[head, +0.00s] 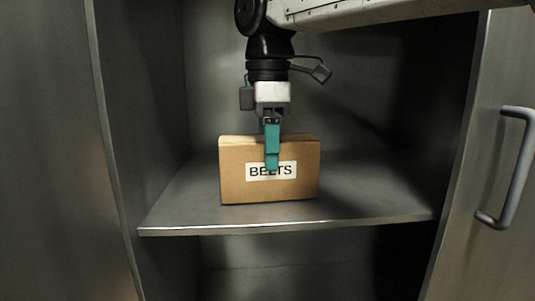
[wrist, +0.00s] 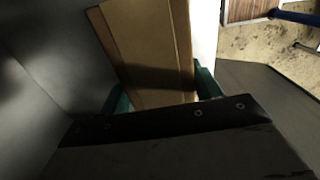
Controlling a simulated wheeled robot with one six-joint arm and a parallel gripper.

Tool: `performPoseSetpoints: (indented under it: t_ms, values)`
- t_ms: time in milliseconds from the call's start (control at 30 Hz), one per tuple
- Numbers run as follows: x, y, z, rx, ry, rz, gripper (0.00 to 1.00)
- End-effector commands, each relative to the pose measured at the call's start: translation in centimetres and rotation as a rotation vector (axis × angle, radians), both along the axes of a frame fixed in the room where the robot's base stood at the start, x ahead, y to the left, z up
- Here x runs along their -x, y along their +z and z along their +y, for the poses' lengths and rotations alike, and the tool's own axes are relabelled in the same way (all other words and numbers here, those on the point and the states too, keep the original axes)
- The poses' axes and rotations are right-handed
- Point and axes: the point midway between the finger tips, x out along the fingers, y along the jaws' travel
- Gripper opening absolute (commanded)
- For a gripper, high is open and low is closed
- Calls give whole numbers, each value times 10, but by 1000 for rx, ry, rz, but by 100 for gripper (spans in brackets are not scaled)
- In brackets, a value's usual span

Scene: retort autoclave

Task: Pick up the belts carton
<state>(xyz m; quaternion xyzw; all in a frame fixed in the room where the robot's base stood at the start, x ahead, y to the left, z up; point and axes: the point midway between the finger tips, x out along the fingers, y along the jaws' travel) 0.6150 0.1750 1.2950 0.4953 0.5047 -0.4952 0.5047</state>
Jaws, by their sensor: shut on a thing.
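The belts carton (head: 240,188) is a brown cardboard box with a white "BELTS" label on its front. It is upright on the metal shelf, or very close to it; I cannot tell whether its base touches. My gripper (head: 272,160) comes down from above, with one teal finger against the carton's front face, over the label. The other finger is mostly hidden behind the carton. In the wrist view, the carton (wrist: 150,45) lies between the two teal fingers (wrist: 162,92), which are shut on it.
The grey shelf (head: 170,221) is inside a metal cabinet, with bare room on both sides of the carton. Side walls stand left and right. A door with a curved handle (head: 516,170) is at the right. A lower space shows under the shelf.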

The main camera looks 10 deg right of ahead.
Motion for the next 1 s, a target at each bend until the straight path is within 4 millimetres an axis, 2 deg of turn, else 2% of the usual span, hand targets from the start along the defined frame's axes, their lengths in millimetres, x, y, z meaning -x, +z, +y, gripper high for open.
performPoseSetpoints:
  t_ms: [167,333,800,1000]
  values:
    - [0,14,0,-1,0,-2,26]
    - [3,37,0,-2,1,-4,26]
    - [119,45,4,-1,6,-2,26]
    - [149,47,5,-1,4,-1,26]
